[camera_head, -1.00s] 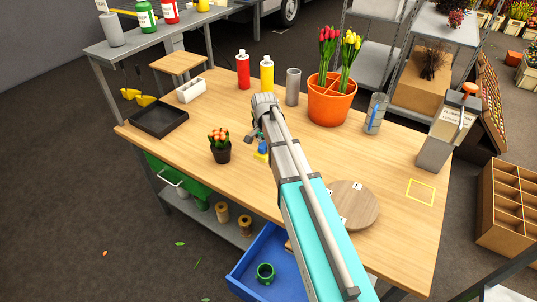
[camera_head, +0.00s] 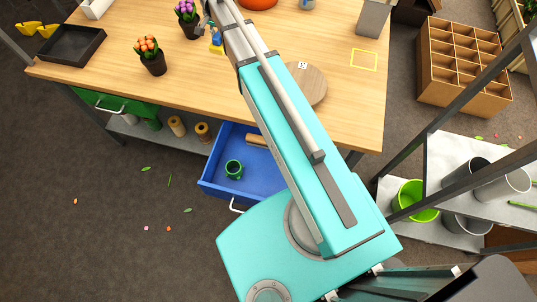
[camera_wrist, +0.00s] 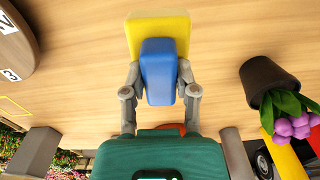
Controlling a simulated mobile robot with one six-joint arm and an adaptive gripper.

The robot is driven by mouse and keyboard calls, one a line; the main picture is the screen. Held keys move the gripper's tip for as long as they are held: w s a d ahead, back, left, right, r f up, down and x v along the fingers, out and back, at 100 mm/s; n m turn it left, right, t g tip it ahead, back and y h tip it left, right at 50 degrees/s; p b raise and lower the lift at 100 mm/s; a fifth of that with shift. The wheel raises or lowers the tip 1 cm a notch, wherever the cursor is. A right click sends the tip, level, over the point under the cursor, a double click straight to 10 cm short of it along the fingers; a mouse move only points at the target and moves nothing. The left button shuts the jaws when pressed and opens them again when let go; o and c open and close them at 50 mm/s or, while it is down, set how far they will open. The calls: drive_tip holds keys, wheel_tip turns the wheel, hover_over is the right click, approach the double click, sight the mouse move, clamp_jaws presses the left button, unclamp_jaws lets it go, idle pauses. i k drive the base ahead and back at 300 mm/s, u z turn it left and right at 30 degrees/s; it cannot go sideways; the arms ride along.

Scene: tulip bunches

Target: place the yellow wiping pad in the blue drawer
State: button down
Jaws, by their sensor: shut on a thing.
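The yellow wiping pad (camera_wrist: 158,24) has a blue grip block (camera_wrist: 158,70). My gripper (camera_wrist: 160,88) is shut on this block, with one finger on each side. In the head view the pad (camera_head: 217,48) shows small over the table, beside my gripper (camera_head: 210,32), which my arm partly hides. I cannot tell whether the pad touches the tabletop. The blue drawer (camera_head: 214,193) is pulled open below the table's front edge, to the left of my base. It holds a green ring-shaped item and a wooden piece; my arm covers its right side.
A pot with orange flowers (camera_head: 153,64), a purple-flower pot (camera_head: 190,28) and a black tray (camera_head: 70,46) stand on the table (camera_head: 110,72). A round wooden board (camera_head: 310,85) lies right of my arm. A green drawer (camera_head: 105,101) sits at the left.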

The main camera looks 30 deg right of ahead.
sight(266, 160)
drive_tip(key=z, duration=0.2)
drive_tip(key=k, duration=1.6)
drive_tip(key=u, duration=0.05)
drive_tip(key=i, duration=0.5)
